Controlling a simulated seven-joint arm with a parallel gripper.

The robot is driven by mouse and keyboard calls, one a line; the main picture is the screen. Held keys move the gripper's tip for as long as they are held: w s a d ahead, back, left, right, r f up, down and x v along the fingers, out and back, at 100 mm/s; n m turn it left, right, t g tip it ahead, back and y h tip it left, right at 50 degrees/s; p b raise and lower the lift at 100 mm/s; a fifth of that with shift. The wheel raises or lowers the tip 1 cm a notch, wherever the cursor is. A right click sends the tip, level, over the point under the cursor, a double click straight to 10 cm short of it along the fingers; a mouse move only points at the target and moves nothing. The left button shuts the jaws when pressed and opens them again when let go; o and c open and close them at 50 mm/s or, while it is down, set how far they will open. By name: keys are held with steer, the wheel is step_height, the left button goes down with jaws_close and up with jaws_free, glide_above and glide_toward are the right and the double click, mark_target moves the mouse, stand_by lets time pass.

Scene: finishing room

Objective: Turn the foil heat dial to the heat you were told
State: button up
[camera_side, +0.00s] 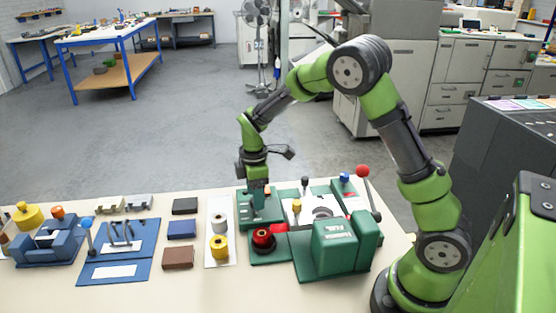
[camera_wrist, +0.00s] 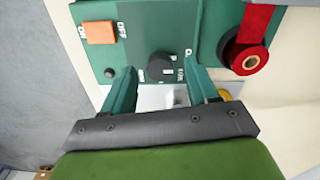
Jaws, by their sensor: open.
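The black heat dial (camera_wrist: 160,66) sits on a green panel (camera_wrist: 190,30) with small white markings around it. My gripper (camera_wrist: 160,78) is open, one teal finger to each side of the dial in the wrist view. I cannot tell whether either finger touches it. In the side view my gripper (camera_side: 256,188) points down over the green control box (camera_side: 268,212) and hides the dial. The dial's exact setting is too small to read.
An orange button (camera_wrist: 100,32) and a small black knob (camera_wrist: 109,73) share the panel. A red foil roll (camera_wrist: 250,60) is to the right. The green press (camera_side: 335,245) has a red-ball lever (camera_side: 362,171).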

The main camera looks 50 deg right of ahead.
steer(key=shift+f, duration=0.55)
steer(key=c, duration=1)
steer(key=shift+c, duration=0.2)
